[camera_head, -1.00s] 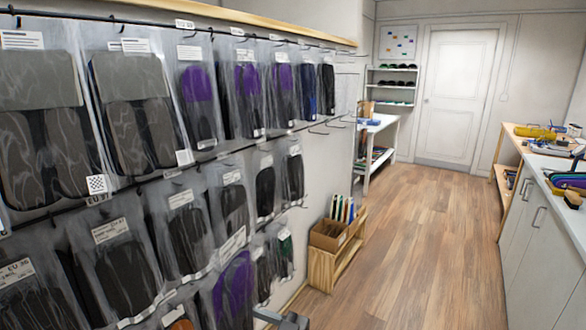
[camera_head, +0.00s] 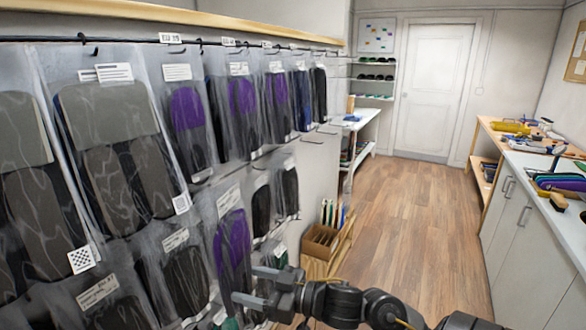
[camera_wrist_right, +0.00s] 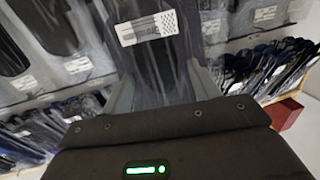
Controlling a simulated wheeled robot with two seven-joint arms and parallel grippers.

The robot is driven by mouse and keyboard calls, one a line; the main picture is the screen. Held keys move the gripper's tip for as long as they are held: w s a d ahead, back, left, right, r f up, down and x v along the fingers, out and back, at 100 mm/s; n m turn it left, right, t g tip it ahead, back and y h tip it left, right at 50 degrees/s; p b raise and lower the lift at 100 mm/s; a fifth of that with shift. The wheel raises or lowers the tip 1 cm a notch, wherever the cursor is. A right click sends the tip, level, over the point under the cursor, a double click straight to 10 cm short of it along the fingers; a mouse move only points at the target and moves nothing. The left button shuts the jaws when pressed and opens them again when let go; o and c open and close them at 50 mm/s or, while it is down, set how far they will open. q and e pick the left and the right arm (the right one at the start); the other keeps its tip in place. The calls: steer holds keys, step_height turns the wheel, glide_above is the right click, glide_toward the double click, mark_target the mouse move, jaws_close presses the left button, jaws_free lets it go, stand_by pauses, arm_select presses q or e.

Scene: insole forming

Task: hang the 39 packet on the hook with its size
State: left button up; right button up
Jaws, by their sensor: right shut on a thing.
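My right gripper (camera_head: 251,285) is at the lower middle of the head view, in front of the packet rack. In the right wrist view a clear packet (camera_wrist_right: 155,65) with a dark insole and a white printed label (camera_wrist_right: 147,28) is between its fingers, held shut. In the head view a purple and dark packet (camera_head: 232,240) hangs just above the fingertips; I cannot tell for sure that it is the held one. Its number is too small to read. Hooks with size tags (camera_head: 171,38) run along the upper rail. My left gripper is out of view.
Hung packets (camera_head: 118,160) crowd the rack wall on the left in rows. A wooden crate (camera_head: 322,240) stands on the floor beyond the gripper. A white table (camera_head: 365,122) stands further back. A counter (camera_head: 540,170) lines the right. The wooden floor between is clear.

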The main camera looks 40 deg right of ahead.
steer(key=d+r+m+h+p, duration=0.15)
steer(key=d+r+p, duration=0.45)
steer(key=r, duration=0.6)
steer(key=d+r+m+h+p, duration=0.15)
steer(key=d+r+p, duration=0.45)
steer(key=r, duration=0.6)
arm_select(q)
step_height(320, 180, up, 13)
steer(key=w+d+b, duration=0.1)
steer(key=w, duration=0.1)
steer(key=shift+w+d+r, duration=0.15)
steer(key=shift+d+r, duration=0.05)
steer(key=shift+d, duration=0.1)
arm_select(e)
steer(key=w+a+n, duration=0.1)
steer(key=w+a, duration=0.1)
steer(key=w, duration=0.5)
steer(key=shift+a, duration=0.15)
steer(key=shift+r, duration=0.1)
